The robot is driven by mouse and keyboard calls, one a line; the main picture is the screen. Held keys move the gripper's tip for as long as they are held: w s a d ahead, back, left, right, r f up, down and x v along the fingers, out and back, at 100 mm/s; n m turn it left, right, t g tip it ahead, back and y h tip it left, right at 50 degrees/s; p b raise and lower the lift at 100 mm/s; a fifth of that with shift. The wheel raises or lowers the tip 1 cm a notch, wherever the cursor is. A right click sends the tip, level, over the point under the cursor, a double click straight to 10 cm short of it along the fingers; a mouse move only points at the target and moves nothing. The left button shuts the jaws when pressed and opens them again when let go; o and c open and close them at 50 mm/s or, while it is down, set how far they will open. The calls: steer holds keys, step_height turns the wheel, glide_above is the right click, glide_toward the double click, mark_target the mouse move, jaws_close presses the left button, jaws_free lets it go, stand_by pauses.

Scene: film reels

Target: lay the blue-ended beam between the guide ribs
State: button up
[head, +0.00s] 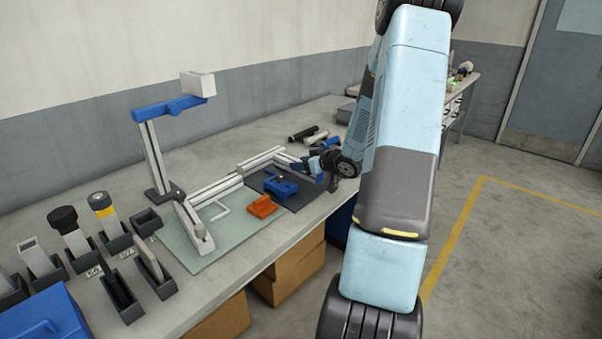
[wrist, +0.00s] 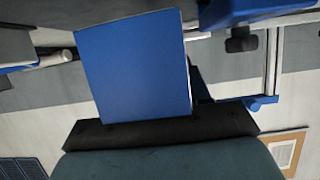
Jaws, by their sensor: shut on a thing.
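My gripper (head: 322,166) is low over the dark mat at the right part of the bench, small and partly hidden by my own arm in the head view. In the wrist view a broad flat blue face (wrist: 135,65) fills the middle, right in front of the dark gripper body; I take it as the blue end of the held beam. The gripper is shut on it. The fingertips and the rest of the beam are hidden. I cannot make out the guide ribs for certain; pale rails (head: 262,160) run along the mat's back edge, close to the gripper.
A blue clamp-like part (head: 281,185) lies on the dark mat (head: 302,199), with an orange block (head: 262,206) left of it. A stand with a blue arm (head: 170,108) rises farther left. Dark holders with tools line the bench's left end. Dark and pale cylinders (head: 303,133) lie behind.

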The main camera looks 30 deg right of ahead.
mark_target(302, 173)
steer(key=shift+w+f, duration=0.3)
steer(key=shift+f, duration=1.55)
steer(key=shift+s+f, duration=0.15)
steer(key=shift+f, duration=0.05)
